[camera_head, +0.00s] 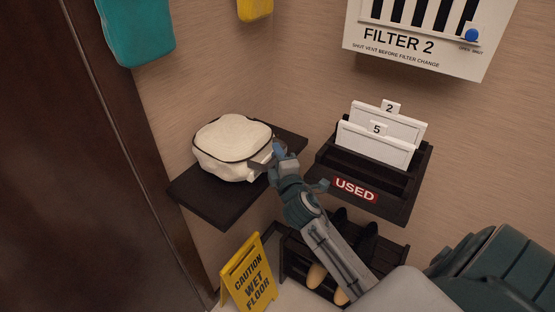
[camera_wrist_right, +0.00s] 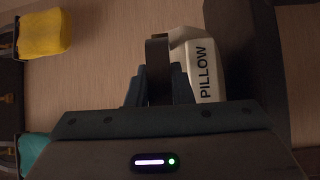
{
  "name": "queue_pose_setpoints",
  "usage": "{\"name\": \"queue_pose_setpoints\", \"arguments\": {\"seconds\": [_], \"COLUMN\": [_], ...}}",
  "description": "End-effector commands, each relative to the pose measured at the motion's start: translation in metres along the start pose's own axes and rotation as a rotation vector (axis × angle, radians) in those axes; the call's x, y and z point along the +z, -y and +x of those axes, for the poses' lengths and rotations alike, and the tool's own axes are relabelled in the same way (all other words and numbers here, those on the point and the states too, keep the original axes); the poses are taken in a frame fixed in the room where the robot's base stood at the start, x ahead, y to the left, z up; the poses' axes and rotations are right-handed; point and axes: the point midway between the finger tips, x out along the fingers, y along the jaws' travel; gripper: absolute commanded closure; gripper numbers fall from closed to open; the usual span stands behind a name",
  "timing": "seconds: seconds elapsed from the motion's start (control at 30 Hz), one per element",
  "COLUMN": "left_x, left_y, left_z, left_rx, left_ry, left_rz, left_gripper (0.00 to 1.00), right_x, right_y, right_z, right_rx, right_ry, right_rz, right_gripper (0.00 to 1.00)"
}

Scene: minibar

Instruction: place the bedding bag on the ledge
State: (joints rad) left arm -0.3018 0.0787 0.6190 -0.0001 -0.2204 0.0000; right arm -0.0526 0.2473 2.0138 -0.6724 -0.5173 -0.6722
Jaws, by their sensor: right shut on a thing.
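The bedding bag (camera_head: 230,140) is cream white with dark piping. It is at the dark ledge (camera_head: 225,205) in the corner, over the ledge's middle; whether it bears fully on the ledge is hard to tell. My right gripper (camera_head: 268,163) is at the bag's right side, shut on its dark strap. In the right wrist view the bag (camera_wrist_right: 207,75) shows the word PILLOW, with the strap (camera_wrist_right: 157,60) between my right gripper's fingers (camera_wrist_right: 160,88). My left gripper is not in view.
A dark USED bin (camera_head: 400,200) with white filter panels stands right of the ledge. Below are a yellow wet-floor sign (camera_head: 250,275) and a dark rack (camera_head: 295,255) holding shoes. Teal (camera_head: 138,30) and yellow (camera_head: 255,8) items hang above. The ledge's front part is bare.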

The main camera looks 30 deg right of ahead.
Motion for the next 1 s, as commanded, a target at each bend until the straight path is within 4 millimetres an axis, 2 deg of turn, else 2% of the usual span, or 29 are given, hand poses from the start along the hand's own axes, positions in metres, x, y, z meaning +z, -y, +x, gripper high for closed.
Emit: {"name": "queue_pose_setpoints", "arguments": {"seconds": [0.13,0.37,0.4,0.5,0.83,1.0], "left_x": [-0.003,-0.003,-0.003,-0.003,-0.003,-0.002], "left_y": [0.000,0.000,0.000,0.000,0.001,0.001], "left_z": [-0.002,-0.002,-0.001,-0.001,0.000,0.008], "left_rx": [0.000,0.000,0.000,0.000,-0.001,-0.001], "left_ry": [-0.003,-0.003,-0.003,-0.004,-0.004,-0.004], "left_rz": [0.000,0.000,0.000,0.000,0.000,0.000], "left_gripper": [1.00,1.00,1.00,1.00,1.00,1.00], "right_x": [0.000,0.000,0.001,0.001,0.001,0.001], "right_y": [0.018,0.020,0.022,0.022,0.023,0.026], "right_z": [-0.001,-0.002,-0.002,-0.002,-0.004,-0.026], "right_rx": [0.000,0.002,-0.002,-0.002,-0.002,-0.003], "right_ry": [-0.001,-0.002,-0.001,0.000,0.000,-0.001], "right_rz": [0.001,0.002,0.000,0.000,0.000,0.000], "right_gripper": [1.00,1.00,0.78,0.58,0.58,0.58]}}
